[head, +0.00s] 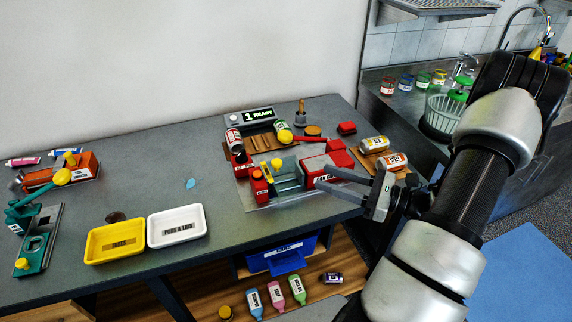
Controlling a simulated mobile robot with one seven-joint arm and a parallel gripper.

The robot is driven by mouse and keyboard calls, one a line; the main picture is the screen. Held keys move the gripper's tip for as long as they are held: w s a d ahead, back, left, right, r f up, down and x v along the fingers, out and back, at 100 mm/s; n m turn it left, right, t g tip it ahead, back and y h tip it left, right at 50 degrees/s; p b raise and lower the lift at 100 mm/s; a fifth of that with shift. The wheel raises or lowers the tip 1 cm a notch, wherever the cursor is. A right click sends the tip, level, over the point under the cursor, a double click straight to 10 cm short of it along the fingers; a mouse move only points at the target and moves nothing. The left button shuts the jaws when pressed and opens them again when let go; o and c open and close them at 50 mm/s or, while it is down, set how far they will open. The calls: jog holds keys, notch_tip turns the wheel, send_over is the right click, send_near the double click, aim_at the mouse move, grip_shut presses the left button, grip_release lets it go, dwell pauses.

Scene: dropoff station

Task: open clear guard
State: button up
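A red and grey machine (313,170) with a label beginning "CAN" stands near the middle of the table. On its left half, a pale boxy part (289,167) stands around yellow pieces; it may be the clear guard, but its edges are too small to make out. I cannot tell whether the guard is open or shut. My gripper (321,177) reaches in from the right, its two fingers apart with nothing seen between them. The fingertips overlap the machine's right front in the picture; I cannot tell whether they touch it.
A "1 READY" sign (259,115) is behind. A yellow tray (115,242) and white tray (177,226) sit left. A blue bin (281,258) and bottles are below. The table between trays and machine is mostly clear.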

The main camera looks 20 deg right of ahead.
aim_at(281, 163)
jog(key=x, duration=1.2)
jog(key=shift+w+a, duration=0.2)
jog(key=shift+a, duration=0.05)
grip_shut()
